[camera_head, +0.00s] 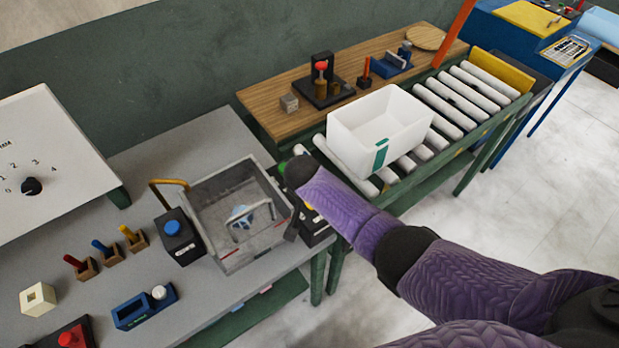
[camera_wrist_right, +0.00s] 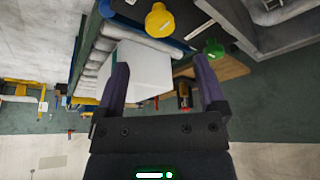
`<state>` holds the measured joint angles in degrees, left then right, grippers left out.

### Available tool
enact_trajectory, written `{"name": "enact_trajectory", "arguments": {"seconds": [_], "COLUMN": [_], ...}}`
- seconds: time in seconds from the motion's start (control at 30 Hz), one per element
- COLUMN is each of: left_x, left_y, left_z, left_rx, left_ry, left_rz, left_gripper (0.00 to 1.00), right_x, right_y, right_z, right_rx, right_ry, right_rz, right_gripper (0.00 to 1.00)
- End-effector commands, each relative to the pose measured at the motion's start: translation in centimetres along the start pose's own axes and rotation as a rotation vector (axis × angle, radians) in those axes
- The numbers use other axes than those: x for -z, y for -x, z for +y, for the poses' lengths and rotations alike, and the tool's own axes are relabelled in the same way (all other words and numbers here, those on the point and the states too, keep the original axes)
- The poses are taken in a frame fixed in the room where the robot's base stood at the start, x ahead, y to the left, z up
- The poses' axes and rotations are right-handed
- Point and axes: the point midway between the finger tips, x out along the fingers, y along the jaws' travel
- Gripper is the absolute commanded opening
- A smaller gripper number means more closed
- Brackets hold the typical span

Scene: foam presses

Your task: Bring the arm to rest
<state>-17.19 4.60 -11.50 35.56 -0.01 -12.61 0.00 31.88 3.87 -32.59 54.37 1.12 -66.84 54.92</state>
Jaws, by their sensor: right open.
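My right arm (camera_head: 345,215), purple with dark joints, reaches in from the lower right. Its wrist is above the gap between the grey bench and the roller conveyor. My right gripper (camera_wrist_right: 162,65) shows in the right wrist view with its two fingers apart and nothing between them. In the head view the wrist mostly hides it beside the clear-walled press box. My left gripper is not in view.
The clear-walled box (camera_head: 195,218) stands on the grey bench (camera_head: 215,287) with a pale blue piece inside. A white bin (camera_head: 350,142) sits on the rollers (camera_head: 465,95), right of my wrist. Small blocks and a black knob unit (camera_head: 178,238) stand at left. Floor (camera_head: 530,180) is open at right.

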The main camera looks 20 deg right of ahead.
Motion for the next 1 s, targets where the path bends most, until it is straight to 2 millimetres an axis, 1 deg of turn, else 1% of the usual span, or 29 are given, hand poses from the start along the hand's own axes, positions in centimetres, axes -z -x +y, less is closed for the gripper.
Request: {"name": "enact_trajectory", "arguments": {"seconds": [0.03, 0.17, 0.57, 0.63, 0.67, 0.77, 0.8, 0.9, 1.0], "left_x": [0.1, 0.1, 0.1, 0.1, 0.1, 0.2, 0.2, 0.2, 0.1], "left_y": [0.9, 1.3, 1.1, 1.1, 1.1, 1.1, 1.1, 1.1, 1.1], "left_z": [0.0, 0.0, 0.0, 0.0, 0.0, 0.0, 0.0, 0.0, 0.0], "left_rx": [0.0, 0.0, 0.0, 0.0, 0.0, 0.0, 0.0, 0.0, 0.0], "left_ry": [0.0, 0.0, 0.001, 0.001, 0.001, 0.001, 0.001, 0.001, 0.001], "left_rz": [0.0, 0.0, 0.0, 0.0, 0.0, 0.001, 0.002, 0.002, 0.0], "left_gripper": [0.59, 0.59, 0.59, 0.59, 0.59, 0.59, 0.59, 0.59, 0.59], "right_x": [0.1, 0.0, -0.1, -0.5, -1.1, -4.9, -6.5, -9.5, -11.4], "right_y": [1.2, 2.2, 2.2, 2.2, 2.2, 3.1, 3.7, 5.6, 7.5], "right_z": [0.0, 0.0, 0.0, 0.0, 0.0, 0.6, 1.3, 3.2, 5.3], "right_rx": [0.002, 0.0, -0.001, 0.006, 0.015, 0.076, 0.103, 0.153, 0.18], "right_ry": [0.0, 0.001, 0.0, 0.009, 0.023, 0.112, 0.156, 0.25, 0.323], "right_rz": [0.0, 0.0, 0.0, -0.007, -0.017, -0.066, -0.084, -0.106, -0.111], "right_gripper": [0.89, 0.89, 0.89, 0.89, 0.89, 0.89, 0.89, 0.89, 0.89]}}
